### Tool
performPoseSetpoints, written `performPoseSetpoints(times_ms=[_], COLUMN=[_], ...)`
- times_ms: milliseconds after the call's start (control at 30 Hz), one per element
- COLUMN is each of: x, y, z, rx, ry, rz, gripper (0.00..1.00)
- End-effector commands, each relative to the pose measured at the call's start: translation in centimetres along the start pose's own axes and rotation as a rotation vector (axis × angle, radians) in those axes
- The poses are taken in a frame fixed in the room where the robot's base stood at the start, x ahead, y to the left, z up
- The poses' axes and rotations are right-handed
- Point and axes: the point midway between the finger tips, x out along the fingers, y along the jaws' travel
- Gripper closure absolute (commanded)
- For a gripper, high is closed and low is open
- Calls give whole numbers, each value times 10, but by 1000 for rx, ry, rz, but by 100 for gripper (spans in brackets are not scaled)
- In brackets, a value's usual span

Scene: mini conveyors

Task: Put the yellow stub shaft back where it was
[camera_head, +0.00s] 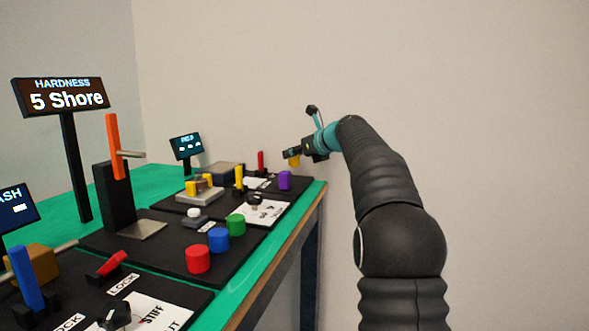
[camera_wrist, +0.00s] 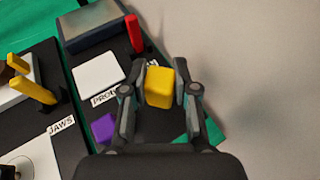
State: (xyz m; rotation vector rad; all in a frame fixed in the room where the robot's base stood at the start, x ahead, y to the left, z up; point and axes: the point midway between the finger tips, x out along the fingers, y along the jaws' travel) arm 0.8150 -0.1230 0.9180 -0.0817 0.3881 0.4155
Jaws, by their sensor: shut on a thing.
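The yellow stub shaft (camera_wrist: 160,87) is a short yellow block between the two fingers of my gripper (camera_wrist: 158,92) in the wrist view. The gripper is shut on it. In the head view my gripper (camera_head: 296,154) holds the yellow stub shaft (camera_head: 294,161) in the air, above and to the right of the far end of the bench. A purple block (camera_head: 284,180) stands on the black board below; it also shows in the wrist view (camera_wrist: 103,128). A grey fixture (camera_head: 199,194) with yellow parts stands left of it. The stub shaft's original place cannot be told.
The green bench (camera_head: 150,184) carries black boards with red, blue and green cylinders (camera_head: 220,240). An upright orange lever (camera_head: 115,147), a yellow lever (camera_head: 239,177) and a red lever (camera_head: 261,161) rise from it. A "HARDNESS 5 Shore" display (camera_head: 61,97) stands left. A wall is behind.

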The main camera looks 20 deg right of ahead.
Motion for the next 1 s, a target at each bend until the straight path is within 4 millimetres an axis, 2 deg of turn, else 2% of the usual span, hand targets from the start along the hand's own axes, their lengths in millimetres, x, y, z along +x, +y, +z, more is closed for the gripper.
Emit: performPoseSetpoints(times_ms=[133, 367, 767, 800, 900, 1000], x=[5, 16, 17, 17, 17, 17], y=[1, 1, 0, 0, 0, 0], z=[-8, -36, -40, -40, -40, -40], rx=[0, 1, 0, 0, -1, 0], ry=[0, 0, -1, -1, 0, 0], rz=[0, 0, -1, -1, -1, 0], gripper=[100, 100, 100, 67, 47, 47])
